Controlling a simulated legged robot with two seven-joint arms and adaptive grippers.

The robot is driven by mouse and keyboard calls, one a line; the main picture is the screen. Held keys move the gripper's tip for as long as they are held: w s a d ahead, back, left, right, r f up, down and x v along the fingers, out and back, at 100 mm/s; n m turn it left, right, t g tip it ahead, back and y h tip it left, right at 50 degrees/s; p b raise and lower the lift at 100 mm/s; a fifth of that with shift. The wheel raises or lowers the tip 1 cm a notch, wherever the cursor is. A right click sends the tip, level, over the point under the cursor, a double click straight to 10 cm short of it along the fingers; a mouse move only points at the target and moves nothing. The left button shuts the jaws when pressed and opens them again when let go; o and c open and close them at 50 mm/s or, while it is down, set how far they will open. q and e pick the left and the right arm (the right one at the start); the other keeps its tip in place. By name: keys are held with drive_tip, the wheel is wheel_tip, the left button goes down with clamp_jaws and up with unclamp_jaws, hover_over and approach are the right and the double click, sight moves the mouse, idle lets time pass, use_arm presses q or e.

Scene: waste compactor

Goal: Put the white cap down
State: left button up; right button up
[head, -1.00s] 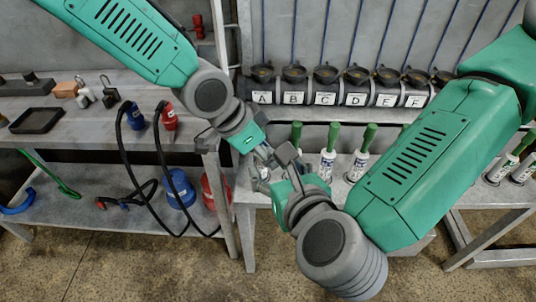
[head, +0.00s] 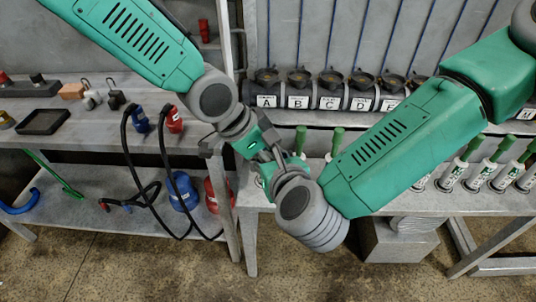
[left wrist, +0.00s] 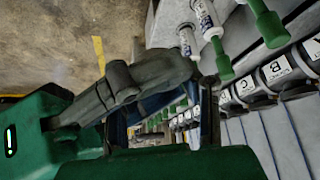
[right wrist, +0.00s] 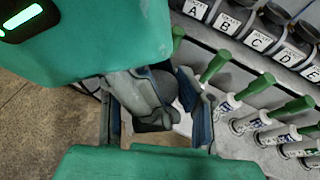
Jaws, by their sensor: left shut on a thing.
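My left gripper (head: 266,152) is low in front of the shelf, close against my right gripper (head: 284,168) in the head view. In the left wrist view its dark finger (left wrist: 125,85) crosses the picture. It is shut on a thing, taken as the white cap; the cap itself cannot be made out. In the right wrist view my right gripper (right wrist: 160,122) has its blue-padded fingers spread apart. Dark parts of the left gripper (right wrist: 145,95) show between them. A small pale patch there cannot be identified.
Labelled sockets, such as A (head: 266,101), line the back ledge. Several white tubes with green handles (head: 455,170) stand on the shelf below. Left are a bench with a black tray (head: 42,121), hanging hoses, and blue (head: 182,190) and red containers. A grey bin (head: 398,240) stands below right.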

use_arm(q)
drive_tip(key=o, duration=1)
drive_tip(key=shift+c, duration=0.2)
drive_tip(key=shift+r, duration=0.15)
